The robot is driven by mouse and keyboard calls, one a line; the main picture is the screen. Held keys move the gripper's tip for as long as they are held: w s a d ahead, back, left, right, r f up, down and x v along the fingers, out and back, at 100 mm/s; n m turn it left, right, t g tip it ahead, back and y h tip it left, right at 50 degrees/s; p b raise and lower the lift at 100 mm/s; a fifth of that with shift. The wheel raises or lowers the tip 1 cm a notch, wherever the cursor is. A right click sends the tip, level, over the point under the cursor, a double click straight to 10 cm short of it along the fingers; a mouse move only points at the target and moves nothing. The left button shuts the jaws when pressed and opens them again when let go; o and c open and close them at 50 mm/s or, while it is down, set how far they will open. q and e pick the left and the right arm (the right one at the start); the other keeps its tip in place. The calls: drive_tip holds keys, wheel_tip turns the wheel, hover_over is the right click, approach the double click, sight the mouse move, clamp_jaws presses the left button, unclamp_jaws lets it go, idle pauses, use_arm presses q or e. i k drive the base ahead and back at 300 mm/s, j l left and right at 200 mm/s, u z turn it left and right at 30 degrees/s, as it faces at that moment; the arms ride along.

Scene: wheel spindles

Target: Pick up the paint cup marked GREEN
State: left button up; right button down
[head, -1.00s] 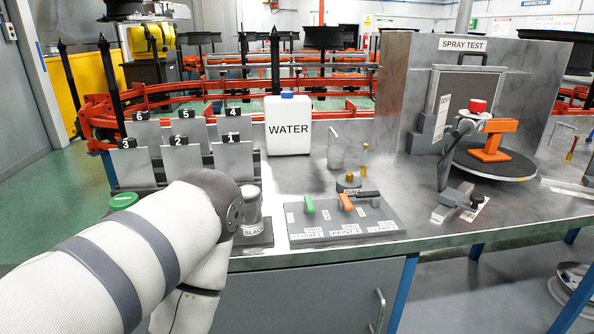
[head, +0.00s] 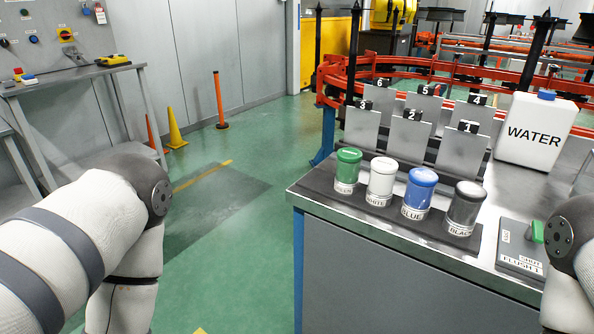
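The paint cup marked GREEN (head: 347,170) has a green lid and a white label. It stands upright at the left end of a row of cups on a dark mat (head: 318,184) near the bench's left edge. To its right stand the cups marked WHITE (head: 381,179), BLUE (head: 418,193) and BLACK (head: 465,208). My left arm comes in at the left, over the floor and apart from the cups; its gripper is out of frame. My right arm shows at the right edge beside the valve panel; its gripper is also out of frame.
Numbered grey panels (head: 408,138) stand close behind the cups. A WATER jug (head: 536,131) is at the back right. A valve panel (head: 520,256) lies right of the BLACK cup. Open green floor (head: 245,245) lies left of the bench.

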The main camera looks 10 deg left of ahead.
sight(349, 160)
drive_tip(key=i+j+z, duration=0.25)
drive_tip(key=j+z, duration=0.25)
drive_tip(key=j, duration=0.15)
drive_tip(key=i+j+z, duration=0.1)
drive_tip(key=j+z, duration=0.4)
drive_tip(key=j, duration=0.2)
drive_tip(key=j+z, duration=0.45)
drive_tip(key=j, duration=0.3)
